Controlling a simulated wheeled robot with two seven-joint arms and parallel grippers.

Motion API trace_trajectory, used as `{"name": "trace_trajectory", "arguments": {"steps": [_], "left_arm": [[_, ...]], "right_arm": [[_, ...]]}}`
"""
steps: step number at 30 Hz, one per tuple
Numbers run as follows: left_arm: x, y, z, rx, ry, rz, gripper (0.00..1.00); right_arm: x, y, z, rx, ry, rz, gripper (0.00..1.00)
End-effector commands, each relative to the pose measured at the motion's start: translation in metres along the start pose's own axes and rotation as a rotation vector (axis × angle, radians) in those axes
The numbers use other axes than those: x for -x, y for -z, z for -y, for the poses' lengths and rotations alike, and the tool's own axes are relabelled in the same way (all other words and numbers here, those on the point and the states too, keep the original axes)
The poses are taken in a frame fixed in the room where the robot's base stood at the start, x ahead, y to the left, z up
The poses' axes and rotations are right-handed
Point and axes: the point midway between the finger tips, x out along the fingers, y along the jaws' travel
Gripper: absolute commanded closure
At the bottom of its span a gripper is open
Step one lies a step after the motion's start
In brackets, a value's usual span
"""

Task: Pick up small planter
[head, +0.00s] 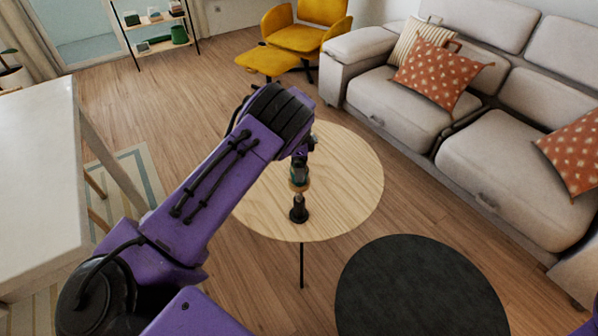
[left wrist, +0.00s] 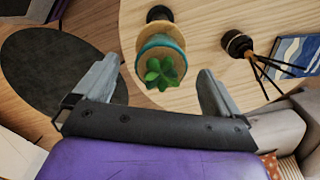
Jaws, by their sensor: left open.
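The small planter (left wrist: 160,55), a teal pot with a green leafy plant, shows in the left wrist view on the round wooden table (left wrist: 205,20). In the head view only a small teal and tan part of it (head: 299,184) shows below my left gripper (head: 301,156); my arm hides the rest. My left gripper is open. In the left wrist view its two fingers (left wrist: 158,72) stand apart on either side of the plant, with the pot slightly beyond the tips. Contact cannot be told. My right gripper is not in view.
A small dark object (head: 299,211) stands close to the planter. A reed diffuser (left wrist: 237,44) and a blue book (left wrist: 293,57) lie to the right in the left wrist view. A black round table (head: 420,290) and grey sofa (head: 495,165) flank the wooden table.

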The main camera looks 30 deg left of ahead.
Motion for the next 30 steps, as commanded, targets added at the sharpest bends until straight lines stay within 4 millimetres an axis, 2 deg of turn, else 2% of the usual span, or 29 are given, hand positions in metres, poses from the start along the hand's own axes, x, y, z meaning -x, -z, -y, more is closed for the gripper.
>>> {"name": "trace_trajectory", "arguments": {"steps": [2, 6, 13, 14, 19, 20, 30], "left_arm": [[-0.014, 0.000, -0.001, -0.002, -0.003, 0.004, 0.02], [-0.035, 0.000, 0.000, 0.000, -0.001, 0.001, 0.02], [-0.038, 0.001, 0.000, 0.000, 0.001, -0.001, 0.02], [-0.038, 0.001, 0.000, 0.000, 0.001, -0.001, 0.09], [-0.038, 0.000, 0.000, 0.001, 0.000, 0.000, 0.64], [-0.038, 0.000, 0.000, 0.001, 0.000, 0.000, 0.69], [-0.032, 0.001, 0.001, 0.003, 0.002, -0.001, 0.69]], "right_arm": [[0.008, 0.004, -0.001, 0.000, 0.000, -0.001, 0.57], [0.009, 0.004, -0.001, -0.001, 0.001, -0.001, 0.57], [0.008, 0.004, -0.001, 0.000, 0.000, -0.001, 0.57], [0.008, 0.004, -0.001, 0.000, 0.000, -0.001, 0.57], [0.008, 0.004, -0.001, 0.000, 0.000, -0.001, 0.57], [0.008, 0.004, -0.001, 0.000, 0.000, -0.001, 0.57], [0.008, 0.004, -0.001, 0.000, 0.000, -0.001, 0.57]]}}
